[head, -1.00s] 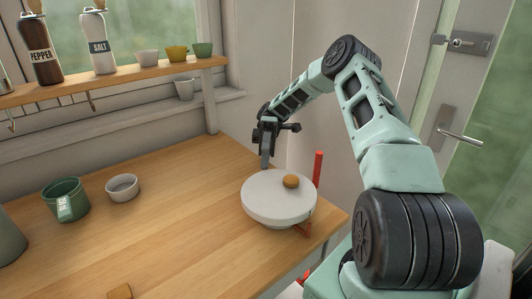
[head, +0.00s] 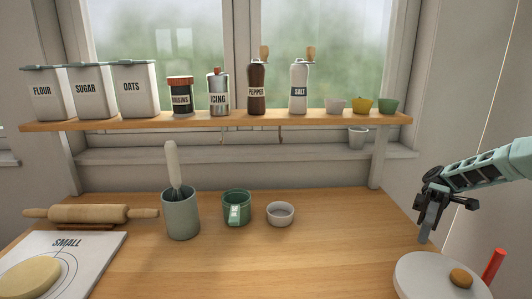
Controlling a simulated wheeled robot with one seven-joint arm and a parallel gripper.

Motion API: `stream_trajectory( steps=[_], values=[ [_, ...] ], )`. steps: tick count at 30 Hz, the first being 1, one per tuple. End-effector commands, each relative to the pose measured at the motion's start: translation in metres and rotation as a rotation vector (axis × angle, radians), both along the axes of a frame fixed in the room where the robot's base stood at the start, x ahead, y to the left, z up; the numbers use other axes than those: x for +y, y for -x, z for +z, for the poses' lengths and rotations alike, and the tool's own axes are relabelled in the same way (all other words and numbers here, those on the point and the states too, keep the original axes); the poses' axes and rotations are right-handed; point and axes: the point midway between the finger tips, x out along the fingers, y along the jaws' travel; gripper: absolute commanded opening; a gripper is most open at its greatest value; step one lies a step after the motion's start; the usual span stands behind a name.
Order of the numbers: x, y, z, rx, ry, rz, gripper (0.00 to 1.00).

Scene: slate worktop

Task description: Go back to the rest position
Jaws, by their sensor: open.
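My gripper (head: 428,226) is at the right of the head view, above the worktop's back right corner, with its fingers pointing down. It is open and I see nothing held in it. A white round lid or disc (head: 415,281) with a brown knob (head: 461,278) lies below and in front of it, cut off by the bottom edge. My gripper appears apart from it. A red upright post (head: 493,265) stands beside the disc.
A wooden worktop (head: 300,262) has clear room in its middle. A rolling pin (head: 90,214) and a board with dough (head: 88,262) are left. A shelf (head: 230,121) holds several containers.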

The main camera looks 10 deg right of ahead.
Motion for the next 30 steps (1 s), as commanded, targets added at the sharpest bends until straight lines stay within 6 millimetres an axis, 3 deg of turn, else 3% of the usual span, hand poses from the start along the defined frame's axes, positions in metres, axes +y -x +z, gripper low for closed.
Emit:
stream_trajectory(
  steps=[4, 7, 12, 15, 21, 27, 30],
  values=[
    [0.074, 0.001, 0.019, -0.017, 0.216, 0.103, 0.43],
    [0.129, 0.014, 0.028, -0.056, 0.401, 0.162, 0.43],
    [0.205, 0.053, 0.037, -0.179, 0.682, 0.210, 0.43],
    [0.238, 0.082, 0.040, -0.279, 0.821, 0.209, 0.43],
    [0.281, 0.143, 0.045, -0.524, 1.016, 0.144, 0.43],
    [0.296, 0.197, 0.048, -0.764, 1.080, 0.015, 0.43],
    [0.298, 0.214, 0.049, -0.843, 1.074, -0.042, 0.43]
  ],
)
